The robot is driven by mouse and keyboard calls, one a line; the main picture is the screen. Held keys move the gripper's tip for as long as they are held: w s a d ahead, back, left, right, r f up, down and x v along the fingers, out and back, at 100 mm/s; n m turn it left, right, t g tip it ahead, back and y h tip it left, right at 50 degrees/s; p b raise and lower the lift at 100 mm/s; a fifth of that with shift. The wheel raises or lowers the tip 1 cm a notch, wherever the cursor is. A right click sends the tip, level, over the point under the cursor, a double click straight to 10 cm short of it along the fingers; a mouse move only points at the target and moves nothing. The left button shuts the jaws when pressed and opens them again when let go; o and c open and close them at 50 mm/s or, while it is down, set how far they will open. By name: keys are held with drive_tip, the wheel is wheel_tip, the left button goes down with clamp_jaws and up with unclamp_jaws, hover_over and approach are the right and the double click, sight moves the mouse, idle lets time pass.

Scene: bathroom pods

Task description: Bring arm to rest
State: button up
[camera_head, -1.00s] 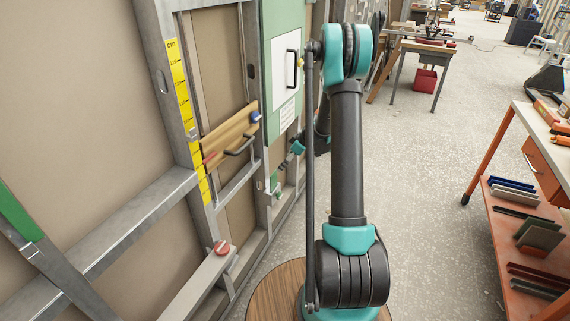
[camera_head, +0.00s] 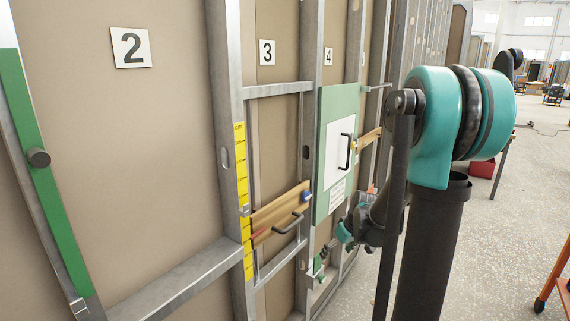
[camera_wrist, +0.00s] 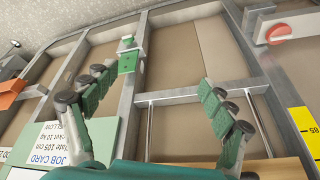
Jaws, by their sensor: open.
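My gripper (camera_head: 346,236) hangs low beside the framed wall in the head view, partly behind my own arm. In the wrist view its two green-padded fingers (camera_wrist: 153,80) are spread wide, with nothing between them. The fingers appear in front of the wall's metal studs and brown panels. My upper arm fills the right of the head view, its teal joint high and its dark link below.
A wooden board with a black handle (camera_head: 277,220) and a green panel with a white card (camera_head: 335,145) are on the wall at left. A yellow measuring strip (camera_head: 242,200) runs down a stud. An orange cart edge (camera_head: 553,275) shows at lower right. Grey floor (camera_head: 480,250) lies between.

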drive_tip(key=s+d+m+h, duration=0.1)
drive_tip(key=s+m, duration=0.4)
drive_tip(key=s, duration=1.4)
drive_tip(key=shift+s+d+f+t+h, duration=0.15)
drive_tip(key=shift+s+f+t+h, duration=0.2)
drive_tip(key=shift+h, duration=0.35)
drive_tip(key=shift+w, duration=0.1)
